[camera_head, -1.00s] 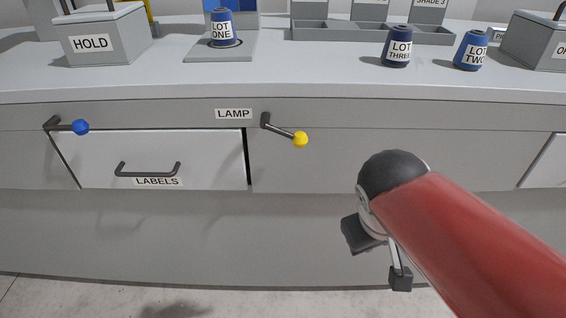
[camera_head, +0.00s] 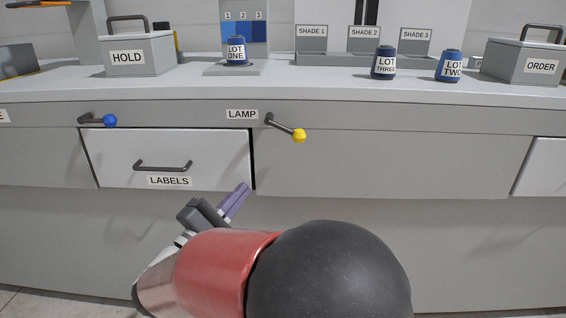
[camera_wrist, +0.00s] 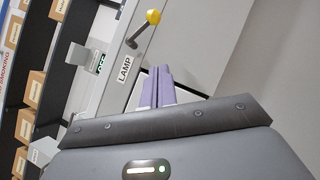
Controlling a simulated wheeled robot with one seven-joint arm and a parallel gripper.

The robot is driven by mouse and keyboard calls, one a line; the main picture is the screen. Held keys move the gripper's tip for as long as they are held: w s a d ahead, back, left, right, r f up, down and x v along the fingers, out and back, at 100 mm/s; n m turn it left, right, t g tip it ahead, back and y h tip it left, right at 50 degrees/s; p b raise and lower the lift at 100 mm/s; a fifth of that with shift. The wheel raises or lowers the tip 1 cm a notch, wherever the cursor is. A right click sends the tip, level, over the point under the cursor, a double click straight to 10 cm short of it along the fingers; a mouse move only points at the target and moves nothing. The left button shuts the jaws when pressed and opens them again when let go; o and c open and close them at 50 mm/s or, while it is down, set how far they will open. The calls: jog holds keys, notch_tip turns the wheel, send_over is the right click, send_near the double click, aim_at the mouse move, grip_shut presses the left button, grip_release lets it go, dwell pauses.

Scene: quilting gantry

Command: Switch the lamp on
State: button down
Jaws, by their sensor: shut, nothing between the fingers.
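The lamp lever (camera_head: 284,128) is a dark rod with a yellow ball (camera_head: 299,136), set on the bench front right of the LAMP label (camera_head: 242,114). It slants down to the right in the head view. My gripper (camera_head: 240,194) is shut and empty, with purple fingertips, below and left of the lever and apart from it. In the wrist view the shut fingers (camera_wrist: 157,72) point toward the LAMP label (camera_wrist: 124,70), and the yellow ball (camera_wrist: 153,17) stands beyond them near the top. The lamp itself cannot be made out.
A second lever with a blue ball (camera_head: 110,121) is left of the label. The LABELS drawer (camera_head: 115,172) is below it, with a bar handle. On the bench top stand the HOLD box (camera_head: 150,62), blue spools, shade bins and the ORDER box (camera_head: 505,65). The bench front right of the lever is clear.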

aim_at(286, 129)
jog(key=shift+a, duration=0.15)
jog(key=x, duration=0.4)
jog(key=s+d+r+x, duration=0.1)
jog(key=x, duration=0.3)
jog(key=d+p+x, duration=0.1)
jog(key=x, duration=0.4)
jog(key=shift+s+a+r, duration=0.1)
jog(key=shift+s+r, duration=0.05)
jog(key=shift+s, duration=0.25)
jog(key=shift+n, duration=0.4)
